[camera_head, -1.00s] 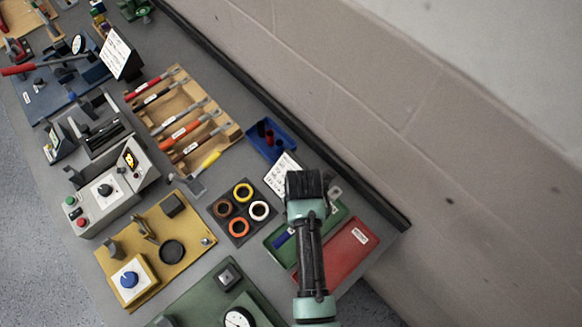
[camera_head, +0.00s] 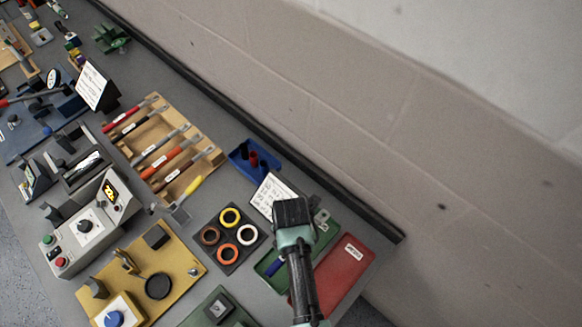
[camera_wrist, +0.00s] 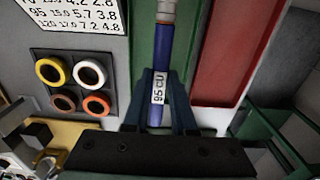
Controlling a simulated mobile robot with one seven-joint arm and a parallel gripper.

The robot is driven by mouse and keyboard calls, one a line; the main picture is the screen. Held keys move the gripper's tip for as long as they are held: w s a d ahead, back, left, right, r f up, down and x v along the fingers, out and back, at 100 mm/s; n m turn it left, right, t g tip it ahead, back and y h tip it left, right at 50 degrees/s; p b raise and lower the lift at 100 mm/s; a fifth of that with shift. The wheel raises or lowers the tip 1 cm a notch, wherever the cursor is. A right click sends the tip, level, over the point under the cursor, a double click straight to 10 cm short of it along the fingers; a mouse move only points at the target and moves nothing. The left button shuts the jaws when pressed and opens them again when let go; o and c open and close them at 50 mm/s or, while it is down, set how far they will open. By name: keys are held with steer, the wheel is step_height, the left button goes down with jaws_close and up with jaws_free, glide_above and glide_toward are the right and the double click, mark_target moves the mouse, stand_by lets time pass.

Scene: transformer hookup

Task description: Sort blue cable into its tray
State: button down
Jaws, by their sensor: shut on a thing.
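The blue cable (camera_wrist: 160,58) carries a white label reading 95 CU and has a grey metal end. In the wrist view it runs between the two fingers of my gripper (camera_wrist: 160,100), which is shut on it. The cable is over the green tray (camera_wrist: 143,40); I cannot tell whether it touches the tray floor. In the head view my gripper (camera_head: 293,215) hides the cable's middle. A blue stretch of the cable (camera_head: 273,267) shows at its lower left, and the metal end at its upper right.
A red tray (camera_head: 345,270) lies right beside the green one. To the left are a holder with coloured rings (camera_head: 228,236), a white printed card (camera_head: 270,194) and a blue bin (camera_head: 240,160) with red and black pieces. A wall runs behind the bench.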

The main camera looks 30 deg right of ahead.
steer(key=shift+f+b, duration=1.9)
steer(key=shift+f, duration=1.25)
steer(key=c, duration=0.7)
jaws_free()
steer(key=shift+o, duration=0.2)
step_height(320, 180, up, 7)
steer(key=p, duration=0.7)
